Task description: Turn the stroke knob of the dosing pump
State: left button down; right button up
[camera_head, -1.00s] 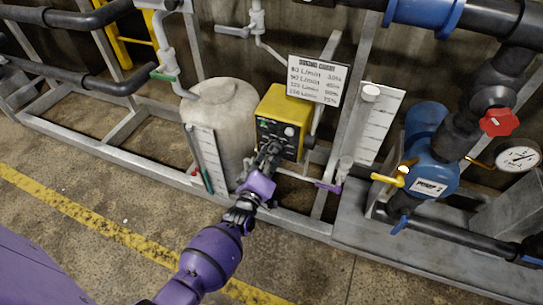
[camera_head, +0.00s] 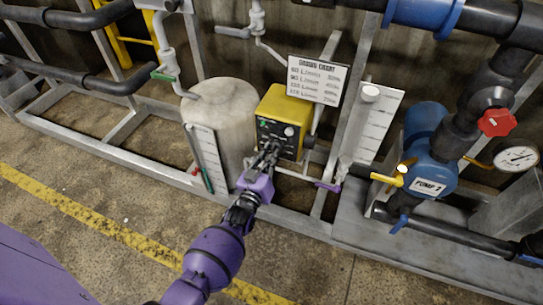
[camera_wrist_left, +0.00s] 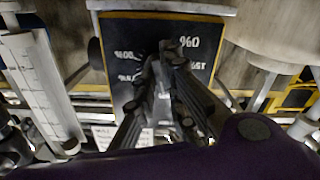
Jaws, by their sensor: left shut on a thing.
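The dosing pump (camera_head: 284,107) is a yellow box with a black front panel, standing beside a pale tank in the head view. My left gripper (camera_head: 272,148) reaches up to the lower part of that panel. In the left wrist view the panel (camera_wrist_left: 125,35) shows upside down with white markings. There the two dark fingers of my left gripper (camera_wrist_left: 165,68) close together at the panel's middle, on the stroke knob. The fingers hide most of the knob, so its pointer setting cannot be read. My right gripper is in neither view.
The white dosing chart (camera_head: 319,80) hangs just right of the pump. The pale tank (camera_head: 222,120) stands close on the left. A blue pump (camera_head: 430,170) with a yellow lever and a red valve handle (camera_head: 496,122) stand at right. The floor in front is clear.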

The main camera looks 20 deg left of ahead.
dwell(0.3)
pick_arm(q)
jog(key=c, duration=1.8)
grip_release()
jog(key=s, duration=1.2)
jog(key=shift+a, duration=0.2)
